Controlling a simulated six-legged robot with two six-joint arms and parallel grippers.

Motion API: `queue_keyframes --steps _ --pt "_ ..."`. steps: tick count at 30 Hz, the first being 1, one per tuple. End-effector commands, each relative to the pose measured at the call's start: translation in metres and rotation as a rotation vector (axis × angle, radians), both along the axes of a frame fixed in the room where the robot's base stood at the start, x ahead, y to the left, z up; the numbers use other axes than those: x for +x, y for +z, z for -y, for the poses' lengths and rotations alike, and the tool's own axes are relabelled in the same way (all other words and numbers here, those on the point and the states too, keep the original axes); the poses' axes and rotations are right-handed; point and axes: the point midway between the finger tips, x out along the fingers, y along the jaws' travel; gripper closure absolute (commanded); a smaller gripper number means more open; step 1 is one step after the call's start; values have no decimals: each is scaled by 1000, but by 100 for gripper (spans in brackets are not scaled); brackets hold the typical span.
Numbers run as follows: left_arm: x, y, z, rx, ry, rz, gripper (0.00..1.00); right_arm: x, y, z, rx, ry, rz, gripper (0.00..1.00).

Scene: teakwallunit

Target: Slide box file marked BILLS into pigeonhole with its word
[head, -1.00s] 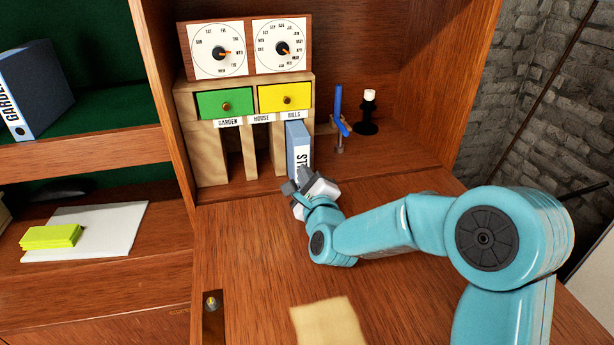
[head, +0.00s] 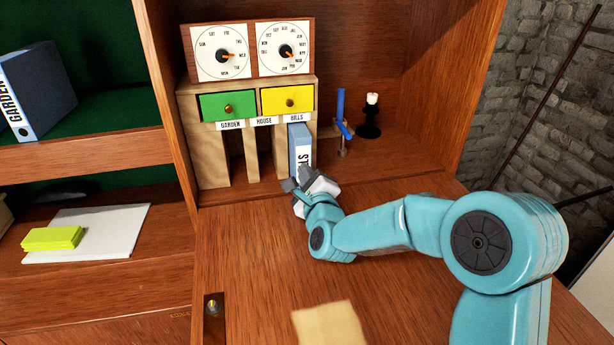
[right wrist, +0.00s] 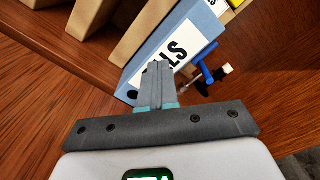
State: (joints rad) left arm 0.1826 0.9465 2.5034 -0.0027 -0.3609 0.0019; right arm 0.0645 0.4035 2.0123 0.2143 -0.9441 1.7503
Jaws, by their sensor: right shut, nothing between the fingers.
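A blue box file (head: 293,135) stands upright in the right pigeonhole, under the label BILLS (head: 297,117). In the right wrist view the file (right wrist: 195,25) is right ahead of the fingers. My right gripper (head: 298,181) is shut and empty, its fingertips at the lower front of the file's spine. The closed fingers also show in the right wrist view (right wrist: 156,75); they look close to or touching the spine. My left gripper is out of view.
The pigeonholes under GARDEN (head: 230,125) and HOUSE (head: 264,121) look empty. A GARDEN file (head: 45,90) is on the left shelf. A tan sheet (head: 330,325) lies on the clear desk front.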

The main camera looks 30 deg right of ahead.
Motion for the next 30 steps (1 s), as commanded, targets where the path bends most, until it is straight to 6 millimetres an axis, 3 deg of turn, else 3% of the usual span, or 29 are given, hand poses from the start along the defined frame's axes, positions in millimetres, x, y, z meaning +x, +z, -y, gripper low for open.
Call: queue_keyframes --steps 30 --pt "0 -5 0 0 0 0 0 20 -1 5 0 0 -1 100"
